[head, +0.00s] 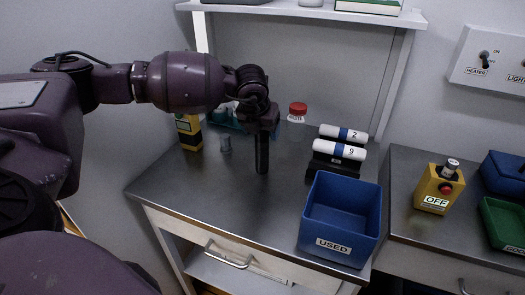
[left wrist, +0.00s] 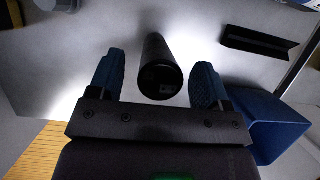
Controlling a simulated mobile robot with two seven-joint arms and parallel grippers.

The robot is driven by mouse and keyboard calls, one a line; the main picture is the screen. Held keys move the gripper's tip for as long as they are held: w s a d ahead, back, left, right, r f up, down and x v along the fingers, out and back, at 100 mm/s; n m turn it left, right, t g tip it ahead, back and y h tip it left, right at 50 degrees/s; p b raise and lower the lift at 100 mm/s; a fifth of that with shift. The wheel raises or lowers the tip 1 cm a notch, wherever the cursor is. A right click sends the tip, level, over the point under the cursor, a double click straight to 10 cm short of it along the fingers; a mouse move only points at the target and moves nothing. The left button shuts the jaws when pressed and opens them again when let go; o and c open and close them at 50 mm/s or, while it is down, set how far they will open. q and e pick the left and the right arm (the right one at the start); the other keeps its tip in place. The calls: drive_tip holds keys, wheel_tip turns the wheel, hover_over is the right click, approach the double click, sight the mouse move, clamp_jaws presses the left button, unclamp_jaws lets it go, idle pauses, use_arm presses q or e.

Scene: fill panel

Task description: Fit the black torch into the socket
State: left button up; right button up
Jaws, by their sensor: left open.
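The black torch (head: 262,157) looks upright on the grey metal table, below my left gripper (head: 260,128). In the left wrist view the torch (left wrist: 158,70) shows end-on between the two blue fingers, with gaps on both sides. My left gripper is open around or just above the torch's near end; I cannot tell the exact height. The blue fingers are hard to make out in the head view. I cannot pick out the socket for certain. My right gripper is not in view.
A blue bin (head: 340,222) labelled USED stands front right. A black rack (head: 322,165) with white rolls marked 2 and 9 is behind it. A red-capped jar (head: 297,112) stands at the back. A yellow box (head: 438,188) reading OFF is on the right counter. The front left tabletop is clear.

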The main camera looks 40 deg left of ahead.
use_arm(q)
drive_tip(key=shift+f, duration=0.1)
drive_tip(key=shift+w, duration=0.1)
clamp_jaws()
idle(0.3)
